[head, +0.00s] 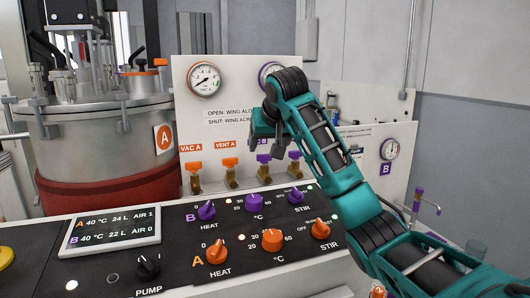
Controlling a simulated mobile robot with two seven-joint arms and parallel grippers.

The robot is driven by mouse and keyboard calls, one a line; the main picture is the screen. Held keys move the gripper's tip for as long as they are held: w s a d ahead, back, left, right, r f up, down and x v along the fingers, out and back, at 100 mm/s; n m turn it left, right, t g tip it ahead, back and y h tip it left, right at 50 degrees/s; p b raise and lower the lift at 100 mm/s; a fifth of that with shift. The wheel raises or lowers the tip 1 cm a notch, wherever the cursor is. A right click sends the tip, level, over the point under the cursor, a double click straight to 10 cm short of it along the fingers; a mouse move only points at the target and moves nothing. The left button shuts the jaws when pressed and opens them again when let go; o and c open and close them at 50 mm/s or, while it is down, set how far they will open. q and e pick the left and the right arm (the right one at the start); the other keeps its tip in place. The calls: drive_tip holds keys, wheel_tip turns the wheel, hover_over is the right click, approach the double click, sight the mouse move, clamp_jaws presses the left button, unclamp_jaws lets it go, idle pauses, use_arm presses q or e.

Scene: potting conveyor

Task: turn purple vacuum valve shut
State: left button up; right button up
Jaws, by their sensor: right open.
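The purple vacuum valve (264,158) is on the upright white panel, under a partly hidden label ending in "B". It has a purple wing on a brass body; I cannot tell for certain which way the wing lies. A second purple valve (294,155) is just to its right, its label hidden by my arm. My right gripper (266,132) is in front of the panel, just above the purple vacuum valve in the picture. It is open, with nothing seen between its fingers; no contact with the valve shows. My left gripper is not in view.
Two orange-winged valves, VAC A (194,166) and VENT A (230,164), are to the left. A sloped black control panel (180,250) with purple and orange knobs lies in front. A steel tank (95,150) stands left. Gauges (204,79) sit above the valves.

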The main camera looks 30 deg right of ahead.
sight(266, 161)
drive_tip(key=x, duration=0.5)
drive_tip(key=shift+w+f, duration=0.25)
drive_tip(key=shift+c, duration=0.4)
drive_tip(key=shift+d, duration=0.1)
drive_tip(key=c, duration=1)
drive_tip(key=shift+n+y, duration=0.5)
drive_tip(key=shift+n, duration=0.2)
drive_tip(key=o, duration=1.1)
drive_tip(key=v, duration=1.3)
drive_tip(key=shift+s+d+f, duration=0.1)
drive_tip(key=shift+s+d, duration=0.05)
drive_tip(key=shift+s, duration=0.05)
